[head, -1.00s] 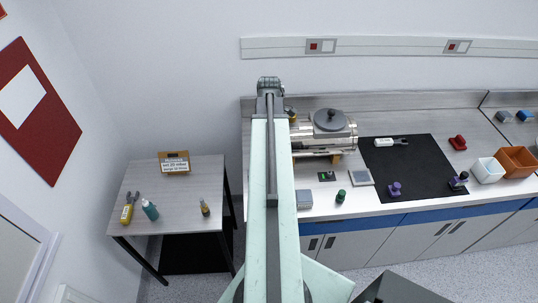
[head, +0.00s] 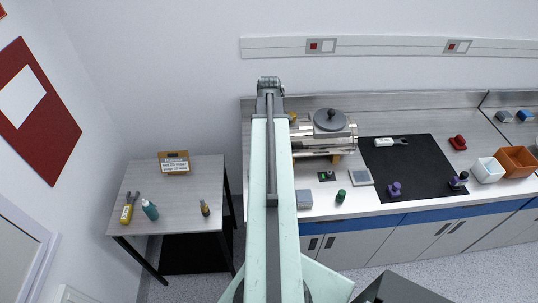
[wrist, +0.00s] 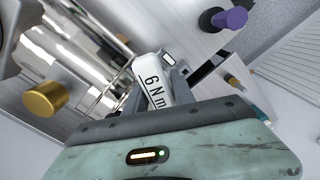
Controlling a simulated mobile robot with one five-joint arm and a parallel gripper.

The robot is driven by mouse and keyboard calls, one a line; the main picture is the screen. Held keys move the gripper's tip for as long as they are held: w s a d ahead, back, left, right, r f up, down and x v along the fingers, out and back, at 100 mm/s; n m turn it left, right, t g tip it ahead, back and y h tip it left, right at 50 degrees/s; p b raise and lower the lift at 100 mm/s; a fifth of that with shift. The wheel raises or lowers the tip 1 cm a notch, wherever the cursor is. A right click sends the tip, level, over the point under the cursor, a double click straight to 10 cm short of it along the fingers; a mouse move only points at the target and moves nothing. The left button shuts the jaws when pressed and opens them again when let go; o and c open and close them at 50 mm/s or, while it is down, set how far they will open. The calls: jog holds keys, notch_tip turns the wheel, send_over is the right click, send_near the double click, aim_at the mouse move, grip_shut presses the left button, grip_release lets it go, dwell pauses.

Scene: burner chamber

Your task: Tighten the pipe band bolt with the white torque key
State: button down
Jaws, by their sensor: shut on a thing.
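My gripper (wrist: 165,82) is shut on a white key (wrist: 154,82) with dark print reading "6 N m", seen close up in the wrist view. The key's working end is hidden or unclear. The polished metal chamber (wrist: 75,45) lies to its left in that view, with a brass knob (wrist: 45,97). In the head view the chamber (head: 320,136) lies on the bench, and my arm covers its left end. My gripper is beyond the arm there and cannot be made out. I cannot pick out the pipe band bolt. Another white-handled tool (head: 385,142) lies on the black mat (head: 405,168).
A side table (head: 180,190) at left holds a yellow-handled tool (head: 127,212), a teal bottle (head: 150,210), a small amber bottle (head: 205,208) and a sign (head: 174,163). White (head: 487,170) and orange (head: 518,160) bins stand at the bench's right. A dark-purple knobbed piece (wrist: 230,18) shows in the wrist view.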

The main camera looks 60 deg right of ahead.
jog(key=shift+m, duration=0.6)
jog(key=shift+m, duration=1.9)
jog(key=shift+n, duration=0.3)
jog(key=shift+r, duration=0.15)
jog(key=shift+r+p, duration=1.4)
jog(key=shift+p, duration=0.1)
